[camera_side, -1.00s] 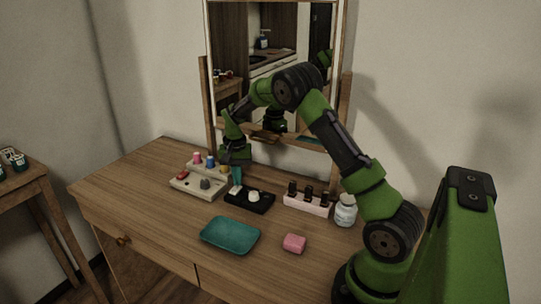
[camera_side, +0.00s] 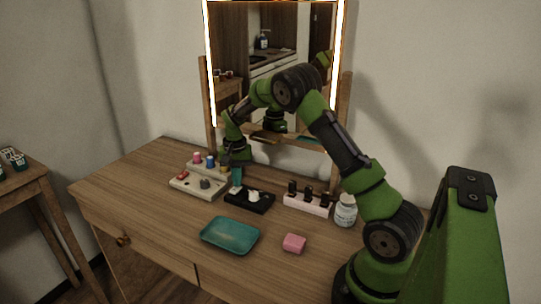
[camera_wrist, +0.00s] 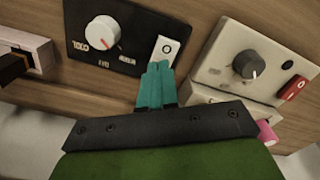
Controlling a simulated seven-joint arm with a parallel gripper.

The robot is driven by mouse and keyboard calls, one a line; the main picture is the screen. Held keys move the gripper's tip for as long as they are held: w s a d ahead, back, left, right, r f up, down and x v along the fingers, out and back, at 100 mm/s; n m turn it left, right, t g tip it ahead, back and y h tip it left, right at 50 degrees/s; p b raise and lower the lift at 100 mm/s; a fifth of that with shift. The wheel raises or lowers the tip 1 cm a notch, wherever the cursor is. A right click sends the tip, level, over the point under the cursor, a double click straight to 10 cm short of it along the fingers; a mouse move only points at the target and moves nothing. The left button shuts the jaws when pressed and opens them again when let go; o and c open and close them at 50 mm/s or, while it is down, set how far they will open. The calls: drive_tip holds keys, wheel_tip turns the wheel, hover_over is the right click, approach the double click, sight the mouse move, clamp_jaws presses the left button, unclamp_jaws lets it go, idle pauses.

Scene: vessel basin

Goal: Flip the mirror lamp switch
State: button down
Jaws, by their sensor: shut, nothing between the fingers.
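The mirror (camera_side: 265,45) stands at the back of the dresser, and its light strips (camera_side: 209,60) glow along both side edges. The black panel (camera_side: 264,206) lies in front of it, with a white knob (camera_wrist: 103,32) and a white rocker switch (camera_wrist: 166,47) marked with a circle. My gripper (camera_side: 237,182) points down at the switch end of the panel, its teal fingers shut and empty. In the wrist view the fingertips (camera_wrist: 158,68) overlap the switch's near edge and hide part of it; I cannot tell whether they touch.
A cream panel (camera_side: 182,185) with a grey knob (camera_wrist: 245,65) and a red switch (camera_wrist: 294,88) sits left of the black one. A pink holder (camera_side: 308,206) and a white jar (camera_side: 346,212) stand to the right. A teal tray (camera_side: 230,236) and pink block (camera_side: 294,243) lie in front.

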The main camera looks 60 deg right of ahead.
drive_tip(key=shift+r, duration=3.15)
drive_tip(key=shift+d, duration=0.1)
drive_tip(key=s+a+r+n+t, duration=0.2)
drive_tip(key=s+a+r, duration=0.2)
drive_tip(key=s+a, duration=0.3)
drive_tip(key=s+a+r+n+t+y, duration=0.1)
drive_tip(key=s+a+r+n+t, duration=0.1)
drive_tip(key=s+a+r, duration=0.3)
drive_tip(key=s+a+r+n+t+y, duration=0.1)
drive_tip(key=s+a+r+n+t, duration=0.2)
drive_tip(key=s+a, duration=0.7)
wheel_tip(320, 180, up, 2)
drive_tip(key=shift+s+a+r+n, duration=0.15)
drive_tip(key=shift+s+a+n, duration=0.05)
drive_tip(key=shift+s+n, duration=0.25)
drive_tip(key=shift+w, duration=0.1)
